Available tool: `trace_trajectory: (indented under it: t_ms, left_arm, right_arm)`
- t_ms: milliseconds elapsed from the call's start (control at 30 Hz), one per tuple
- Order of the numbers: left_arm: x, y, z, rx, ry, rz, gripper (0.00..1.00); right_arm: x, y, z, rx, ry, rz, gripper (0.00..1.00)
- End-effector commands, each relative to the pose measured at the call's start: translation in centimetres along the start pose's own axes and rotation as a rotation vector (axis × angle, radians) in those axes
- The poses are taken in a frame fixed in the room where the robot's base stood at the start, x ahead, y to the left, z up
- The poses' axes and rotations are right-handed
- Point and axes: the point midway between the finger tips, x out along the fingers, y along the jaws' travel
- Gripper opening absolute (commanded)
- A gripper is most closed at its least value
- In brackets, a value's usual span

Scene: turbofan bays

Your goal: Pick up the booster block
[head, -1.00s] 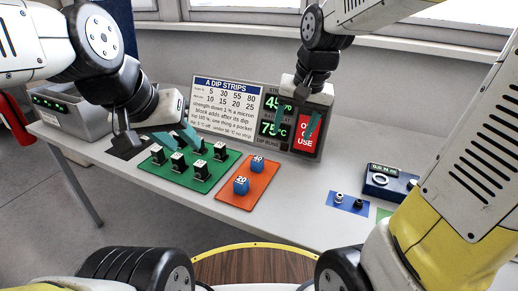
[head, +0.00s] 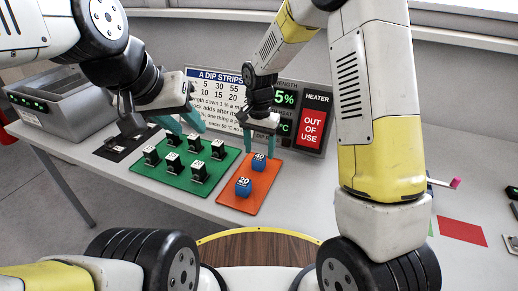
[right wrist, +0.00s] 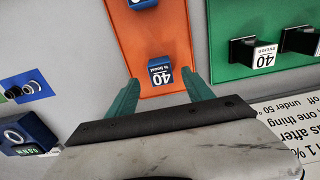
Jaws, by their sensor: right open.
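Two small blue booster blocks stand on an orange mat (head: 262,185): one marked 40 (head: 259,162) at the back and one marked 20 (head: 243,187) nearer the front. The right wrist view shows the block marked 40 % boost (right wrist: 160,72) just beyond and between the fingertips. My right gripper (head: 261,142) is open and empty, over the far end of the orange mat, close to the 40 block. My left gripper (head: 186,123) looks open and empty, above the back of the green mat (head: 190,179).
Several black blocks with white labels (head: 198,171) stand on the green mat. A sign board (head: 216,88) and a panel with a heater notice (head: 312,125) stand behind. A red mat (head: 463,229) lies at the right.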

Motion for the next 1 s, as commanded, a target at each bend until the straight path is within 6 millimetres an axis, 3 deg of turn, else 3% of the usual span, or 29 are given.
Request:
trace_trajectory:
  t_ms: [300,567,867,1000]
  left_arm:
    - [0.0,0.0,0.0,0.000,0.000,0.000,0.36]
    - [0.0,0.0,0.0,0.000,0.000,0.000,0.36]
    - [0.0,0.0,0.0,0.000,0.000,0.000,0.36]
    - [0.0,0.0,0.0,0.000,0.000,0.000,0.36]
  right_arm:
    - [4.2,-0.1,0.0,0.000,-0.001,0.001,0.60]
    - [4.4,-0.2,0.0,0.000,0.001,0.000,0.60]
    - [4.4,-0.1,0.0,0.000,0.001,0.000,0.01]
    - [4.4,-0.2,0.0,0.000,0.001,-0.001,0.00]
